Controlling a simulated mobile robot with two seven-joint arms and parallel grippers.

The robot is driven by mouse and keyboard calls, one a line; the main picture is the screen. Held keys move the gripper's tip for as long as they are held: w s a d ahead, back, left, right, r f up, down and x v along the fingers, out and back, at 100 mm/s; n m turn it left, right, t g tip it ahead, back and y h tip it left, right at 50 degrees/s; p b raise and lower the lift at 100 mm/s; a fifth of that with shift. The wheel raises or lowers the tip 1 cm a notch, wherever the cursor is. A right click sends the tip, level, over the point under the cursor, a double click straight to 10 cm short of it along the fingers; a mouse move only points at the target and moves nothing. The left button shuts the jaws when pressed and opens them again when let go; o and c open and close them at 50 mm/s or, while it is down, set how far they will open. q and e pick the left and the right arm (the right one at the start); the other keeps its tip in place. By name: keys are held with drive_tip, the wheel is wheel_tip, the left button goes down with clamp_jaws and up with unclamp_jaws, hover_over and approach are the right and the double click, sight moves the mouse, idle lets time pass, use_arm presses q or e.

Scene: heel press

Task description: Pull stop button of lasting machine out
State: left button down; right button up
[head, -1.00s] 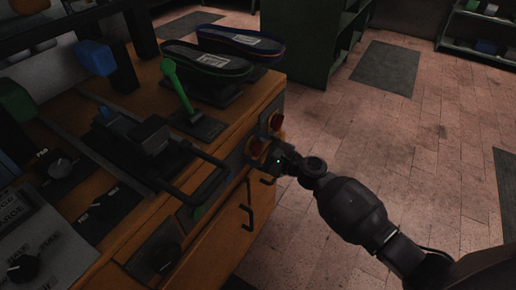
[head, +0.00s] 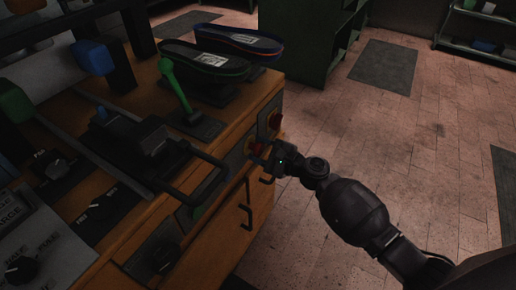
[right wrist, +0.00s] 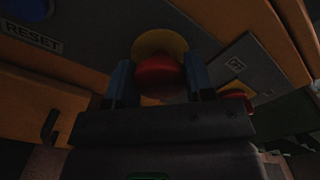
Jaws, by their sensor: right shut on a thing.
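The lasting machine (head: 215,190) is an orange-brown bench with dark controls on the left of the head view. A red button (head: 254,146) with a yellow surround sits on its right-hand panel, partly hidden by my right gripper. It also shows in the right wrist view (right wrist: 158,76), between the two blue-grey fingers. My right gripper (head: 267,158) is shut on this red button. A second red button (head: 275,121) on yellow sits farther along the panel; it is apart from the gripper. I cannot read a stop label on either button. My left gripper is not in view.
A black handle bar (head: 205,190) juts out near the gripper, and drawer pulls (head: 247,215) hang below. A green lever (head: 175,85) and two shoe soles (head: 205,60) are on top. A RESET label (right wrist: 33,38) shows in the wrist view. The floor (head: 440,150) at right is clear.

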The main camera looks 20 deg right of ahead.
drive_tip(key=o, duration=1.3)
drive_tip(key=shift+s+d, duration=0.1)
drive_tip(key=shift+s, duration=0.1)
drive_tip(key=v, duration=1)
drive_tip(key=shift+s+d, duration=0.25)
drive_tip(key=shift+d, duration=0.05)
